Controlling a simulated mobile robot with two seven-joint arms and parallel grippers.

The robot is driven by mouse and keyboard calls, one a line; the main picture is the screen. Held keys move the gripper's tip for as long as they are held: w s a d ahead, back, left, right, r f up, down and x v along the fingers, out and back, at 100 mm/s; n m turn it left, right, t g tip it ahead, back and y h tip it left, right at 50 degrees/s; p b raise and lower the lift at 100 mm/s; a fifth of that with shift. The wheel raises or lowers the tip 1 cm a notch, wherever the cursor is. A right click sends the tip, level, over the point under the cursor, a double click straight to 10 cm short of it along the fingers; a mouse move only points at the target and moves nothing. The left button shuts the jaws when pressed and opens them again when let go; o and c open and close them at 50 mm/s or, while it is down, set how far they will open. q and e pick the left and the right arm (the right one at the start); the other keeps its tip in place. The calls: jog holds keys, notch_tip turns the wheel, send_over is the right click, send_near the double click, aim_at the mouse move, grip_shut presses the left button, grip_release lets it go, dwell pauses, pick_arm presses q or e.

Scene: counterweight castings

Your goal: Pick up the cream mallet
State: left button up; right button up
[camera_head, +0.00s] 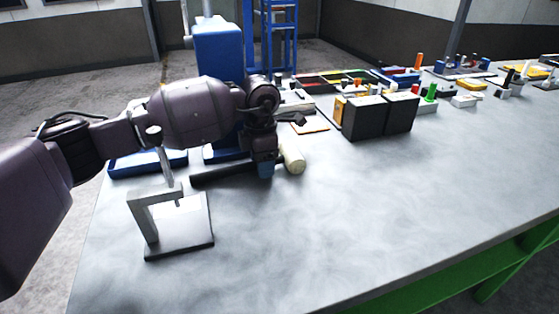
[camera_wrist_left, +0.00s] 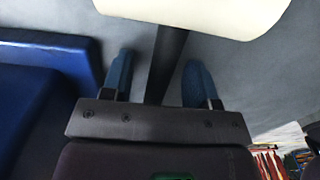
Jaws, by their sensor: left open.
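The cream mallet lies on the grey table, its cream head (camera_head: 293,158) at the right end and its dark handle (camera_head: 217,175) running left. My left gripper (camera_head: 264,168) points down over the handle close to the head. In the left wrist view the mallet head (camera_wrist_left: 205,12) fills the top edge. The dark handle (camera_wrist_left: 166,62) runs between the two blue fingertips of the open left gripper (camera_wrist_left: 157,80), with a gap on both sides. The gripper hides part of the handle in the head view. My right gripper is not in view.
A white and grey stand (camera_head: 180,238) is in front left of the handle. A blue tray (camera_head: 140,165) lies behind, and a blue machine (camera_head: 217,52) stands at the back. Black boxes (camera_head: 364,118) stand to the right. The table's front right is clear.

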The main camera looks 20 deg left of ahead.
pick_arm(q)
jog(key=shift+r, duration=0.2)
jog(key=c, duration=1)
grip_shut()
jog(key=shift+r, duration=0.15)
